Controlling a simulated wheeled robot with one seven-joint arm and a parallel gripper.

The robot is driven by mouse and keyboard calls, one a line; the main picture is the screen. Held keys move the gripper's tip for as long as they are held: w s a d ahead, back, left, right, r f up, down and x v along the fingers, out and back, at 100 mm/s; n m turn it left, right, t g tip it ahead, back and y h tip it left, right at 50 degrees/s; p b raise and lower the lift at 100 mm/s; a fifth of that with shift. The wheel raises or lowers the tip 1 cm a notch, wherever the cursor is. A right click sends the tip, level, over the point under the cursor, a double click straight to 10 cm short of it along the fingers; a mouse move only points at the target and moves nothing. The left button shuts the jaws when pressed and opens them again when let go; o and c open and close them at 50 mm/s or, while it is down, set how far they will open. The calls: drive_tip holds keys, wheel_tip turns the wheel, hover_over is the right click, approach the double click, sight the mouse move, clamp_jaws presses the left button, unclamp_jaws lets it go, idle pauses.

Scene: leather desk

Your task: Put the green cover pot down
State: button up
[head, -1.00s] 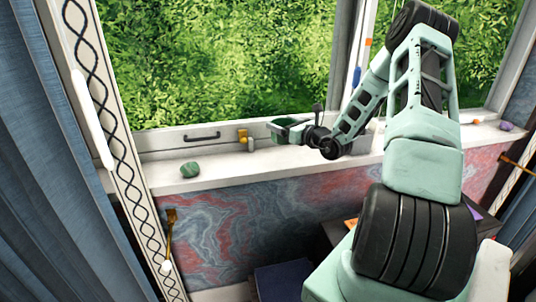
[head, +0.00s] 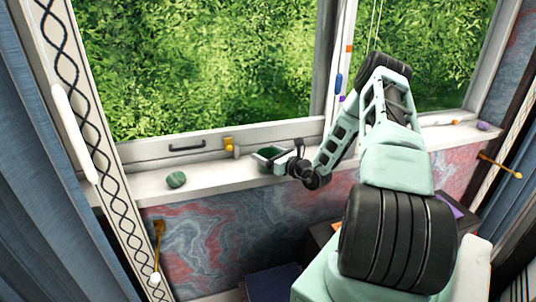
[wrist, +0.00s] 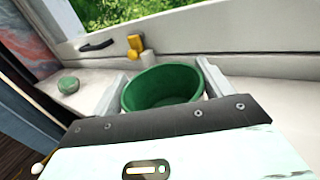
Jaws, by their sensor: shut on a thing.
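The green cover pot (head: 265,155) is at the window sill (head: 130,187), right of the yellow window fitting. In the wrist view the pot (wrist: 162,88) is upright with its round mouth facing up, and it looks empty. My gripper (wrist: 165,82) is shut on the pot, with one pale finger on each side of it. In the head view my gripper (head: 270,158) reaches in from the right. The pot's base is hidden, so I cannot tell whether it touches the sill.
A green rounded lump (head: 176,179) lies on the sill to the left, and the sill between it and the pot is clear. The window frame with a black handle (head: 187,147) and yellow fitting (head: 229,145) stands behind. A purple object (head: 483,126) lies far right.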

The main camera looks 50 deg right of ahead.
drive_tip(key=o, duration=1.1)
drive_tip(key=shift+f, duration=0.1)
drive_tip(key=shift+c, duration=0.2)
